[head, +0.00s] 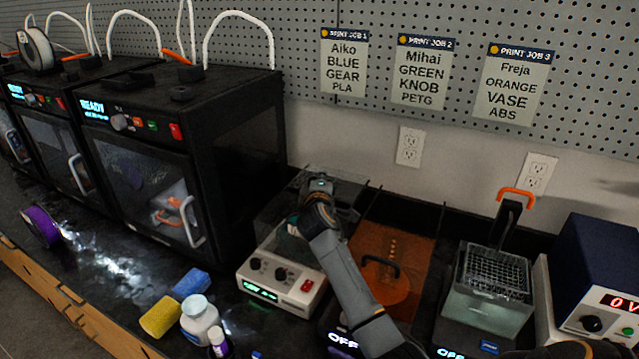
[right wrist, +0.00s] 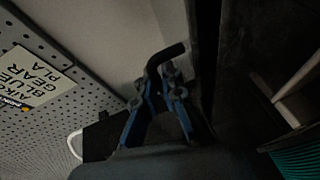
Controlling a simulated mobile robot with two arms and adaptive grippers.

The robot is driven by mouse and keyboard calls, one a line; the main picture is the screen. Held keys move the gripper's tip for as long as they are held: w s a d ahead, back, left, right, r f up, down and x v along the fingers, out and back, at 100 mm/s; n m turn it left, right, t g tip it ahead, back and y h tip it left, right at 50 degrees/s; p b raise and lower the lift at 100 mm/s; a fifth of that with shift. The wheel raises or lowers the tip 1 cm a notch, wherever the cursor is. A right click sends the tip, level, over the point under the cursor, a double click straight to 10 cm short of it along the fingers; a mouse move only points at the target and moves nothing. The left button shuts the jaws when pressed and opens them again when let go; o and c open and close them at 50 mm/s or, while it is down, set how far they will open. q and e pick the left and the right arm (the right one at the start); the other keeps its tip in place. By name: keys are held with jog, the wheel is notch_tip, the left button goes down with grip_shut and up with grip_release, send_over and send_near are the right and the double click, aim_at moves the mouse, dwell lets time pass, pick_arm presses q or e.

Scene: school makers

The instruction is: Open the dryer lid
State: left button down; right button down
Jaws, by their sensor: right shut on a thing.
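The dryer (head: 262,278) is a white-fronted box with knobs, a red switch and a lit green display, at the middle of the bench in the head view. Its clear lid (head: 347,175) shows behind my right gripper (head: 318,190). My arm covers part of the dryer and lid, so I cannot tell how far the lid is raised. In the right wrist view, the blue fingers of my right gripper (right wrist: 160,88) are shut on a dark bent handle (right wrist: 167,57). My left gripper is not in view.
3D printers (head: 235,125) stand left of the dryer. An orange plate with a handle (head: 385,285) and a wire-basket tank (head: 490,285) are to the right. A teal spool (right wrist: 296,155) shows in the wrist view.

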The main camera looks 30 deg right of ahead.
jog(key=c, duration=1.7)
grip_release()
jog(key=v, duration=1.2)
